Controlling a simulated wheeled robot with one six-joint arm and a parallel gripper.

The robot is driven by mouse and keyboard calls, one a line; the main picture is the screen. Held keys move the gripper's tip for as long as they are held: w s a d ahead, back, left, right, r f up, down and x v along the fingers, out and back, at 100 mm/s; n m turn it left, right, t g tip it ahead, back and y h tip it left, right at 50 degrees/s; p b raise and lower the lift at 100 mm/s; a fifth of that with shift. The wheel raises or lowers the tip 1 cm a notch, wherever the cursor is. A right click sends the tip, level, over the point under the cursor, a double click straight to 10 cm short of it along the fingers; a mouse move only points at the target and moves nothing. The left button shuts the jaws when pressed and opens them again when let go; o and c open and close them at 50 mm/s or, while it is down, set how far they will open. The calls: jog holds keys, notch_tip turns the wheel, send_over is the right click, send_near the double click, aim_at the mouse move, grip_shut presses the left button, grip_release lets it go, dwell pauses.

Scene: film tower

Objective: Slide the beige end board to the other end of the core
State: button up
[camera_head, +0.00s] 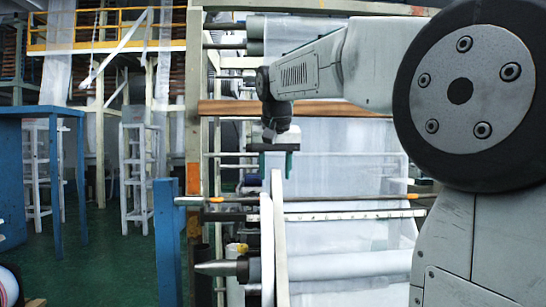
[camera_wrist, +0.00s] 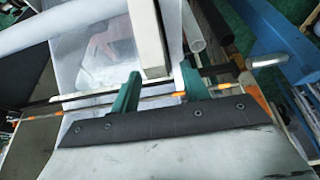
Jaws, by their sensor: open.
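Two pale, narrow boards stand upright side by side on the roll in the head view: the taller beige end board (camera_head: 280,235) and a shorter one (camera_head: 267,250) just left of it. The core (camera_head: 218,268) sticks out to their left with a tapered tip. My gripper (camera_head: 276,164) is open, pointing down at the taller board's top. In the wrist view, my gripper's green fingers (camera_wrist: 159,88) stand apart, with the beige board's end (camera_wrist: 148,40) between them and no clear contact.
A white film roll (camera_head: 350,265) lies right of the boards. A thin rod with orange parts (camera_head: 330,199) and a ruled bar (camera_head: 350,214) cross behind the boards. A blue post (camera_head: 168,240) stands left. Green floor (camera_head: 110,260) is open beyond it.

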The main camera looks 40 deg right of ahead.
jog(key=shift+x, duration=1.7)
grip_shut()
jog(key=s+d, duration=0.8)
jog(key=d, duration=0.3)
jog(key=shift+d, duration=0.25)
jog(key=s+d, duration=0.8)
jog(key=d, duration=0.3)
jog(key=shift+d+f, duration=0.2)
jog(key=shift+d, duration=0.1)
